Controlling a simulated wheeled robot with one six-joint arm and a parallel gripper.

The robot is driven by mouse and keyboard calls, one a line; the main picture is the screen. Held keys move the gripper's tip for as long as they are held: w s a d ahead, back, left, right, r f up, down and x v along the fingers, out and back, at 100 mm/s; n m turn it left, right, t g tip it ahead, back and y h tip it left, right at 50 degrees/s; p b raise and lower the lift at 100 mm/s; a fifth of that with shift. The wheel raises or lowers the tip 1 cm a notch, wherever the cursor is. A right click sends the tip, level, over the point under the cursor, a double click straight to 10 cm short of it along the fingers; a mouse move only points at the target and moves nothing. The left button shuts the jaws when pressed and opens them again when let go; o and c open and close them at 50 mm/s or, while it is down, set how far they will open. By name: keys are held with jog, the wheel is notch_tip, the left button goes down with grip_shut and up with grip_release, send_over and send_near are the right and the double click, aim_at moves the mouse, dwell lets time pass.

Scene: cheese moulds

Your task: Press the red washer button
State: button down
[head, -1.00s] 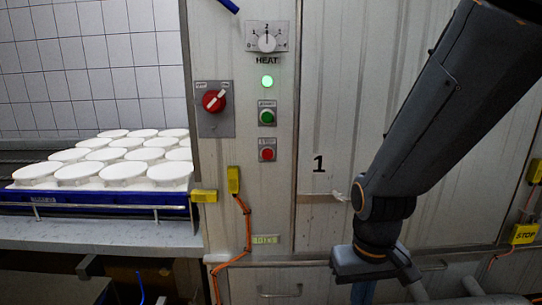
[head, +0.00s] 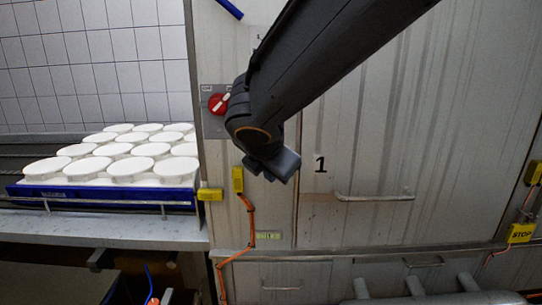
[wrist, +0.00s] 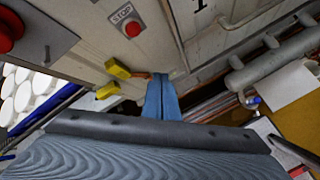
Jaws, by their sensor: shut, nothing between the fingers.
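The red button (wrist: 133,28) sits on a small grey plate marked STOP on the metal cabinet front, and shows in the wrist view. In the head view my arm covers that place, so the button is hidden there. My gripper's blue fingers (wrist: 162,78) are shut and empty in the wrist view. Their tips lie below and to the right of the button in that picture, apart from it. In the head view the wrist end of my arm is in front of the button column, and the fingers cannot be made out.
A red rotary switch (head: 218,103) is left of my arm. Yellow blocks (head: 238,180) (head: 209,194) with an orange cable are below it. A blue tray (head: 100,198) of several white moulds (head: 100,155) stands at the left. A door handle (head: 375,196) is at the right.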

jog(key=shift+w, duration=0.1)
jog(key=w, duration=0.8)
jog(key=shift+w+d+p, duration=0.15)
jog(key=shift+w+p, duration=0.15)
jog(key=shift+p, duration=0.15)
jog(key=shift+w, duration=0.85)
dwell(2.6)
jog(key=shift+s, duration=0.2)
jog(key=shift+s+f, duration=0.1)
jog(key=shift+s, duration=0.6)
jog(key=shift+s, duration=0.1)
jog(key=shift+s, duration=2.45)
